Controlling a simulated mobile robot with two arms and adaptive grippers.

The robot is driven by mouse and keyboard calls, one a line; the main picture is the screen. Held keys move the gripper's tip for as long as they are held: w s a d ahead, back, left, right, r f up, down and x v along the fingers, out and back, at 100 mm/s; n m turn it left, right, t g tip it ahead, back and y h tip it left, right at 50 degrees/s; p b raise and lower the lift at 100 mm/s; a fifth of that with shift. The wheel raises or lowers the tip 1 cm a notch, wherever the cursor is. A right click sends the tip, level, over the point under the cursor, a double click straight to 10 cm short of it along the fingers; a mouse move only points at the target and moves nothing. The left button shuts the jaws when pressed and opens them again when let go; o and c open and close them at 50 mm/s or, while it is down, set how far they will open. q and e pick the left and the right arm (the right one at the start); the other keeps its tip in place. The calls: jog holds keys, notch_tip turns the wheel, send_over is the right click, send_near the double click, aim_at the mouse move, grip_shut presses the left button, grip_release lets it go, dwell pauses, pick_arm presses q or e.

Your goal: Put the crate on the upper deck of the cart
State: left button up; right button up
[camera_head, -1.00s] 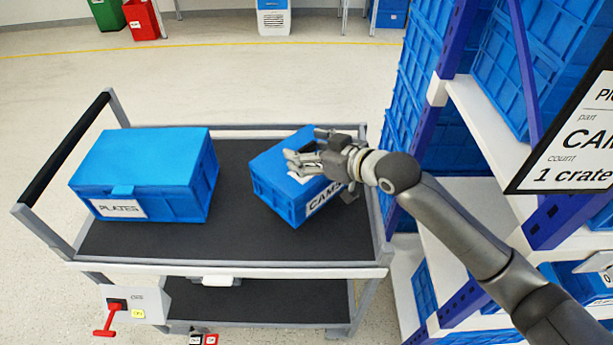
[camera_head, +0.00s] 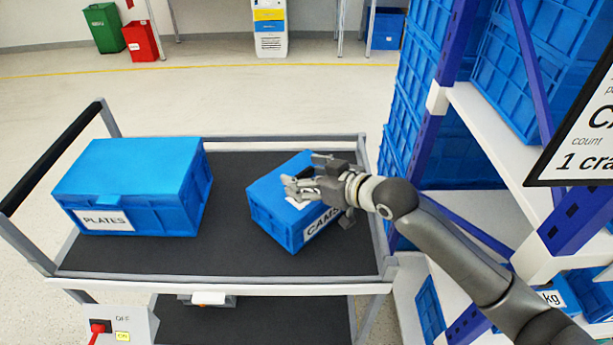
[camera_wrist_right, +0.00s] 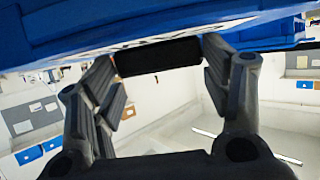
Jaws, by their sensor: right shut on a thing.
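The blue crate marked CAMS (camera_head: 275,217) is over the right part of the black upper deck (camera_head: 225,235) of the cart. It is turned at an angle to the deck edges and looks set down on it, though a small gap cannot be ruled out. My right gripper (camera_head: 297,188) is at the crate's top and shut on it. In the right wrist view the fingers (camera_wrist_right: 160,85) flank a black bar, with blue crate surface (camera_wrist_right: 120,25) above. My left gripper is not in view.
A blue crate marked PLATES (camera_head: 130,190) stands on the deck's left part. The shelf rack (camera_head: 510,120) with blue crates is close on the right. A switch box with a red handle (camera_head: 98,328) sits at the cart's lower left. Bare deck lies between the two crates.

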jog(key=o, duration=1.8)
jog(key=shift+f, duration=0.1)
jog(key=shift+s+d+r, duration=0.1)
jog(key=shift+d+r, duration=0.05)
jog(key=shift+r, duration=0.05)
jog(key=v, duration=1.1)
jog(key=shift+s+d+r+b, duration=0.2)
jog(key=shift+s+b, duration=0.05)
jog(key=shift+b, duration=0.1)
